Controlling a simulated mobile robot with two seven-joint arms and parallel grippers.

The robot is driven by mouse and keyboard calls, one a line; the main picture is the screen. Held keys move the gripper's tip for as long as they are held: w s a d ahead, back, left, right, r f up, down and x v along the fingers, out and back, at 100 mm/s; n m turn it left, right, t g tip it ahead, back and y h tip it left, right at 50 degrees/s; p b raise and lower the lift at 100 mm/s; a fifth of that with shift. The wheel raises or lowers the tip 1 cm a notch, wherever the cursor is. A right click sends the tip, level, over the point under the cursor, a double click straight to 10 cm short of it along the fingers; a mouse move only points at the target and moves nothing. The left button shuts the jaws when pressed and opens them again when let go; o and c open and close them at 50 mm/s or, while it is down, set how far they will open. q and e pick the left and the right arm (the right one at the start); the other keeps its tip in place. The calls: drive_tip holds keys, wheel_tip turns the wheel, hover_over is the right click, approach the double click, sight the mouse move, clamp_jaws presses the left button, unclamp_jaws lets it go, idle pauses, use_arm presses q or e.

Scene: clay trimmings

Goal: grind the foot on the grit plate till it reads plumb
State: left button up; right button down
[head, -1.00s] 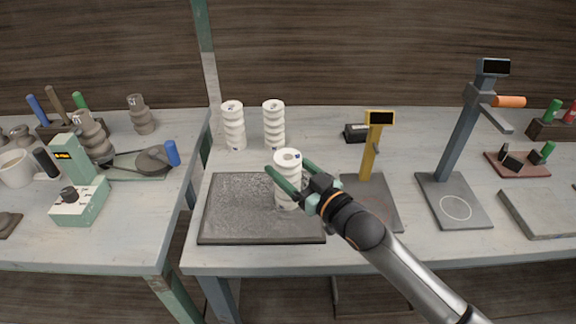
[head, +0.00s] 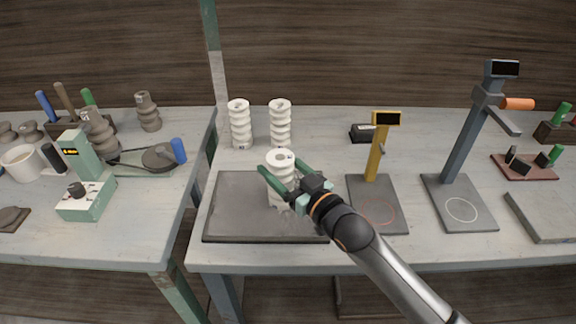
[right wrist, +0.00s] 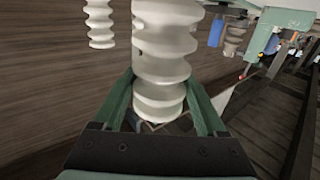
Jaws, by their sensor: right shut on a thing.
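A white ribbed insulator (head: 281,183) stands upright on the dark grit plate (head: 235,225), toward the plate's right side. My right gripper (head: 288,180) is shut on it, one green finger on each side. My left gripper is not in view.
Two more white insulators (head: 240,124) (head: 280,123) stand behind the plate. A tall blue-grey stand (head: 462,140) with an orange handle is at the right. A small black box (head: 362,132) lies at the back. A gap separates the left bench, which holds a green device (head: 88,195).

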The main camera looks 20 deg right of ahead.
drive_tip(key=shift+w+a, duration=1.25)
drive_tip(key=shift+a, duration=3.2)
drive_tip(key=shift+s+d+p, duration=0.55)
drive_tip(key=shift+d+p, duration=0.15)
drive_tip(key=shift+d, duration=1.25)
drive_tip(key=shift+s+d+p, duration=0.55)
drive_tip(key=shift+d+p, duration=0.1)
drive_tip(key=shift+d, duration=1.25)
drive_tip(key=shift+s+d+p, duration=0.55)
drive_tip(key=shift+d+p, duration=0.15)
drive_tip(key=shift+d, duration=1.25)
drive_tip(key=w+a+b, duration=0.1)
drive_tip(key=w+a, duration=0.2)
drive_tip(key=a, duration=0.8)
drive_tip(key=shift+w+a, duration=0.15)
drive_tip(key=shift+a, duration=0.15)
drive_tip(key=shift+r, duration=0.1)
wheel_tip(320, 180, up, 5)
drive_tip(key=p, duration=0.5)
drive_tip(key=shift+r, duration=0.1)
